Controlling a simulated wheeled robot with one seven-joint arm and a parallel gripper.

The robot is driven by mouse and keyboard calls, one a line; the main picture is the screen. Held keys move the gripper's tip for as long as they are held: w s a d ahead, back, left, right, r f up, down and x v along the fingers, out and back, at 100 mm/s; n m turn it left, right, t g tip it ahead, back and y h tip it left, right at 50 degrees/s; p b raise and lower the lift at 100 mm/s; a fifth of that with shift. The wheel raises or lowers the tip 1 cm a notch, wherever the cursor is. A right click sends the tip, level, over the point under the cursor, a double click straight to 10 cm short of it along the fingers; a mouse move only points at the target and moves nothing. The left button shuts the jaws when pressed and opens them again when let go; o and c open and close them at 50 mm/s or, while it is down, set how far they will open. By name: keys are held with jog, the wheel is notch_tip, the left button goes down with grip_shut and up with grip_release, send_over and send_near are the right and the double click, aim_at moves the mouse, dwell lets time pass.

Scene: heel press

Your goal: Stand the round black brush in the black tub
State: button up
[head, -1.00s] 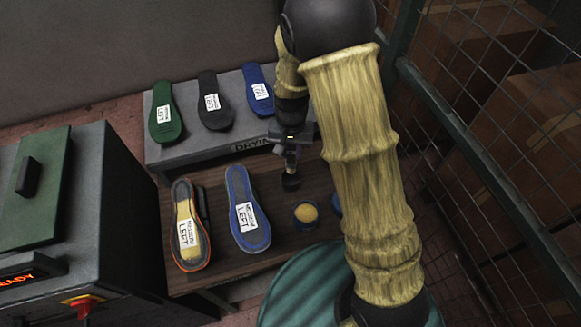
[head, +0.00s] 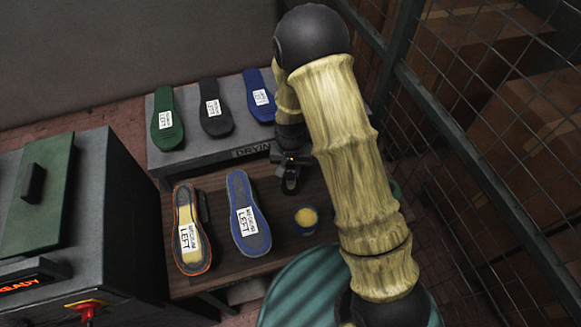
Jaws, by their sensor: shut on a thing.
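My gripper (head: 291,170) is at the back right of the brown bench, pointing down in front of the grey rack. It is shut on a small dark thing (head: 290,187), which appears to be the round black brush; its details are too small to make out. I cannot make out a separate black tub; it may be hidden behind my arm or the gripper. Whether the brush touches anything below cannot be told.
A blue tub with yellowish contents (head: 306,219) stands close in front of the gripper. An orange-edged insole (head: 190,240) and a blue-edged insole (head: 246,218) lie to its left. Three insoles lie on the rack (head: 195,155). A wire fence (head: 480,150) bounds the right.

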jog(key=shift+f, duration=0.15)
jog(key=o, duration=1)
notch_tip(320, 180, up, 12)
jog(key=b, duration=0.2)
jog(key=shift+r+b, duration=0.2)
jog(key=shift+b, duration=0.15)
